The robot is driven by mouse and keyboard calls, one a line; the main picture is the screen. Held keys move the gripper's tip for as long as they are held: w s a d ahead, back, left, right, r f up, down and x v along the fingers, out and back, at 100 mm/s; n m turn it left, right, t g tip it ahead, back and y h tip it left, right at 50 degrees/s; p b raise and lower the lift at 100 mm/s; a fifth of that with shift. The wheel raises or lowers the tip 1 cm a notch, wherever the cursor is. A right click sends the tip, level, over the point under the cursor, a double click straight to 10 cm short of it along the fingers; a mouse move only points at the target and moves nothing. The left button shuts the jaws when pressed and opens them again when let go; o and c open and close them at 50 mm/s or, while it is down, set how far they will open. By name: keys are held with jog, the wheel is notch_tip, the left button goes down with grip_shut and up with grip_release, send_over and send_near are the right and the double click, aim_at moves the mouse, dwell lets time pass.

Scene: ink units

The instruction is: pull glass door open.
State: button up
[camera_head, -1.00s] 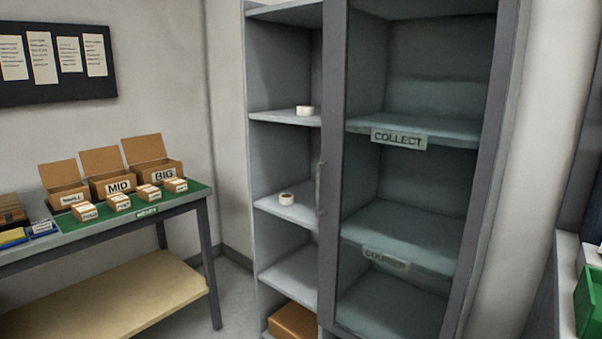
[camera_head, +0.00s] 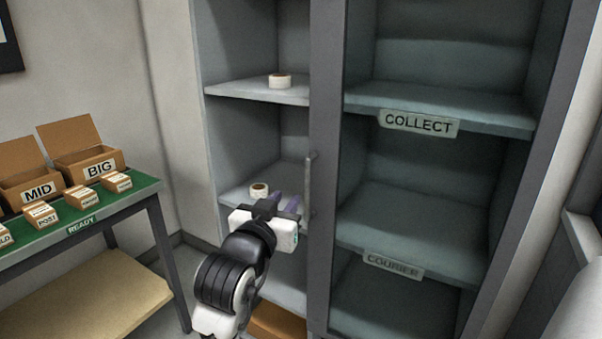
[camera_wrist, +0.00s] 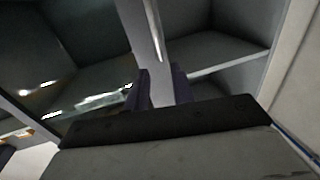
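The glass door (camera_head: 420,155) covers the right half of a tall grey cabinet and appears closed. Its upright bar handle (camera_head: 308,188) is on the door's left frame post. The handle also shows in the wrist view (camera_wrist: 154,30) as a pale bar at the top. My gripper (camera_head: 284,201) is just left of the handle's lower part in the head view. Its two dark fingers (camera_wrist: 161,82) are apart with nothing visible between them. In the wrist view they point toward the handle, which appears beyond them. I cannot tell whether any finger touches the handle.
The cabinet's left half is open, with tape rolls (camera_head: 279,81) (camera_head: 259,190) on its shelves and a brown box (camera_head: 277,322) low down. A table with a green top (camera_head: 128,199) and cardboard boxes (camera_head: 88,160) stands left. A wall is close at right.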

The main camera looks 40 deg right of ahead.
aim_at(307, 175)
jog(key=p+x, duration=0.2)
jog(key=x, duration=1.1)
jog(key=shift+d+p, duration=0.35)
jog(key=shift+d, duration=0.1)
grip_shut()
